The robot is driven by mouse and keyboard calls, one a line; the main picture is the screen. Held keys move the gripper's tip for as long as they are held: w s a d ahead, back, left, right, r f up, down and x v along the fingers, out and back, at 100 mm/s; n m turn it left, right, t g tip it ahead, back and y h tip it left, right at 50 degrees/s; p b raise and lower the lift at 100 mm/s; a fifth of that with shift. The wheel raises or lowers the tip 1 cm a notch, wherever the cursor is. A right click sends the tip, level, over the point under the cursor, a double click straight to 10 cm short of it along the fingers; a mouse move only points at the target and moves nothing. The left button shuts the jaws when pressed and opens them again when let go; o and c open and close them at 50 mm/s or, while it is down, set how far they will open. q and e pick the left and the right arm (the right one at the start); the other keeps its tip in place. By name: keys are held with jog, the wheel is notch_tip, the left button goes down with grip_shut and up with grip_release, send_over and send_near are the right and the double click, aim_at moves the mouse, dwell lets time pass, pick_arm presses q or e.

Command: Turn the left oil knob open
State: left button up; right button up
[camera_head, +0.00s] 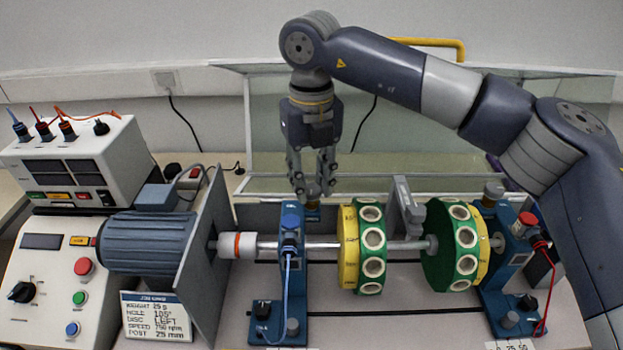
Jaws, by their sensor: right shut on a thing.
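The left oil knob (312,194) is a small brass-coloured knob on top of the left blue bearing stand (291,262). My right gripper (313,184) points straight down from above with its fingers closed around this knob. The fingers hide part of the knob, so its turn position cannot be told. The right oil knob (494,190) is a similar brass-coloured knob above the right blue stand (507,262), with no gripper at it. My left gripper is not in view.
A shaft carries two green-and-yellow discs (372,247) (462,246) between the stands. A blue motor (148,243) and a grey upright plate (205,262) stand at left. Control boxes (75,165) are at far left. A clear guard (430,105) is behind.

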aim_at(312, 188)
jog(key=shift+r, duration=0.1)
jog(key=o, duration=1)
jog(key=shift+o, duration=0.5)
notch_tip(312, 188, up, 12)
